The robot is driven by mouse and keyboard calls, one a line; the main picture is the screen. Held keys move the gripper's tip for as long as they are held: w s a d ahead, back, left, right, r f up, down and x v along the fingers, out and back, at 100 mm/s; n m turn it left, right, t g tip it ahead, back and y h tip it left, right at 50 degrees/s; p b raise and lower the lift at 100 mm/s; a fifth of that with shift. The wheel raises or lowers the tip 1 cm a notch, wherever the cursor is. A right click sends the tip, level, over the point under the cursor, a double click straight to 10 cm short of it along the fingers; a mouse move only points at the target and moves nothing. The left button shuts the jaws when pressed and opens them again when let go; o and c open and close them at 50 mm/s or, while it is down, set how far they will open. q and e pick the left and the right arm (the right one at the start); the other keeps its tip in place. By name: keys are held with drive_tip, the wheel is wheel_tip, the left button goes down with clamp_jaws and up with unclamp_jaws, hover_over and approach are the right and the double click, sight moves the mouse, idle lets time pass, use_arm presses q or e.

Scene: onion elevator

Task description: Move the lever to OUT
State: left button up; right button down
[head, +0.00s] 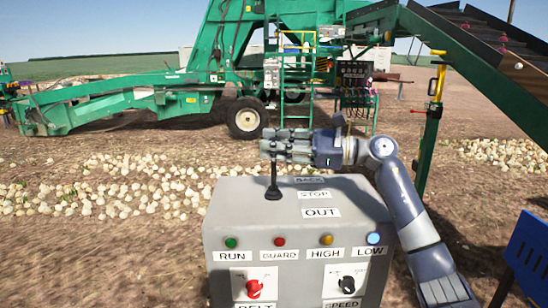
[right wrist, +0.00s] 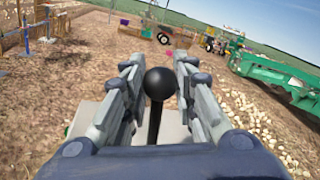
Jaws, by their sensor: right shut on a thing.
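A grey control box (head: 240,215) stands in front of me with a black lever (head: 273,182) on its top. The lever looks about upright, with its foot level with the STOP label (head: 314,194). The BACK label (head: 310,180) lies farther off and the OUT label (head: 321,212) lies nearer to me. My right gripper (head: 270,146) reaches in from the right and is shut on the lever's top, which it hides in the head view. In the right wrist view the round black knob (right wrist: 159,83) sits between the two fingers. My left gripper is not in view.
The box's front has RUN, GUARD, HIGH and LOW lamps, a red BELT knob (head: 254,289) and a black SPEED knob (head: 346,284). A green machine (head: 225,45) with a conveyor stands behind. Onions lie in rows on the soil. A blue panel (head: 530,255) is at the right edge.

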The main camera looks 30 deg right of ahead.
drive_tip(key=s+n+b, duration=0.1)
drive_tip(key=b, duration=0.1)
drive_tip(key=s+a+f+n+b, duration=0.1)
drive_tip(key=b, duration=0.2)
drive_tip(key=s+a+n+b, duration=0.1)
drive_tip(key=b, duration=0.2)
drive_tip(key=shift+s+f+n+y, duration=0.2)
drive_tip(key=shift+f+n+y, duration=0.1)
drive_tip(key=shift+y, duration=0.1)
drive_tip(key=shift+a, duration=0.1)
drive_tip(key=c, duration=1.3)
unclamp_jaws()
drive_tip(key=v, duration=1.2)
drive_tip(key=shift+s, duration=0.1)
drive_tip(key=shift+r, duration=0.1)
